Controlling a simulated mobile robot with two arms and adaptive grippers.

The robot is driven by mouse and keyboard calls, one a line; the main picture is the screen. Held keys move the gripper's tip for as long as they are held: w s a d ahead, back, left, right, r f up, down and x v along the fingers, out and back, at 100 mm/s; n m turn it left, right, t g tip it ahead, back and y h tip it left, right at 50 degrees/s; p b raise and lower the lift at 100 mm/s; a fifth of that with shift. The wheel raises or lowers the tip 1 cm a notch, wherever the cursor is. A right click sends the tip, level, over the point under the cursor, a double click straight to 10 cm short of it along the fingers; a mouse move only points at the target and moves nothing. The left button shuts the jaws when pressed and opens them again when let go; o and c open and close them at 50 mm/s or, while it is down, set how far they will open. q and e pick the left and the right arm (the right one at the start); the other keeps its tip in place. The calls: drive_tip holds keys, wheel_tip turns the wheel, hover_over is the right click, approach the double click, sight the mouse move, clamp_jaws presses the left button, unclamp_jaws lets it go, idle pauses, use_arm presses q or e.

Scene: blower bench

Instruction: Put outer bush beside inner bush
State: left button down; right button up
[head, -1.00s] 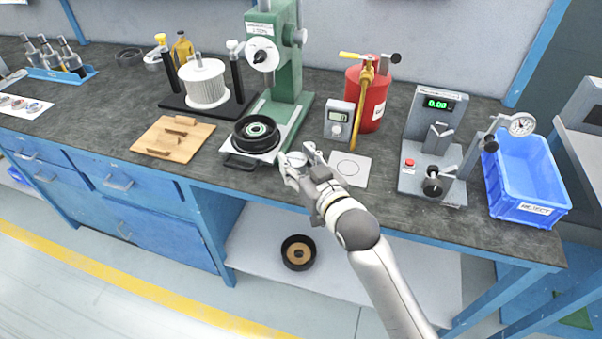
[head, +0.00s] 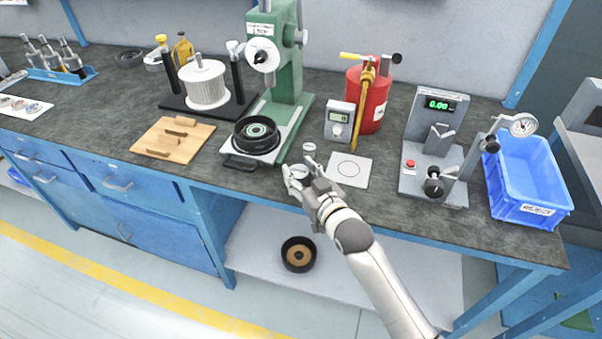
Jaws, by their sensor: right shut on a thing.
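My right gripper (head: 299,171) is low over the front of the bench, just right of the press base. It is shut on a small pale ring-like piece, taken as the outer bush (head: 298,170), partly hidden by the fingers. A small pale metal cylinder, taken as the inner bush (head: 309,147), stands upright just beyond the fingers. The two are close together, with a small gap in the picture. I cannot tell whether the held piece touches the bench. My left gripper is not in view.
A green press (head: 287,60) with a black ring part (head: 256,136) stands to the left. A white card with a circle (head: 349,170) lies to the right. A test stand (head: 431,145) and blue reject bin (head: 527,180) are farther right. The bench's front edge is close below the gripper.

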drive_tip(key=o, duration=1.2)
drive_tip(key=shift+c, duration=0.2)
drive_tip(key=shift+o, duration=0.2)
drive_tip(key=shift+r, duration=0.15)
drive_tip(key=shift+s+d, duration=0.2)
drive_tip(key=shift+s, duration=0.15)
drive_tip(key=v, duration=1.1)
drive_tip(key=shift+s, duration=0.15)
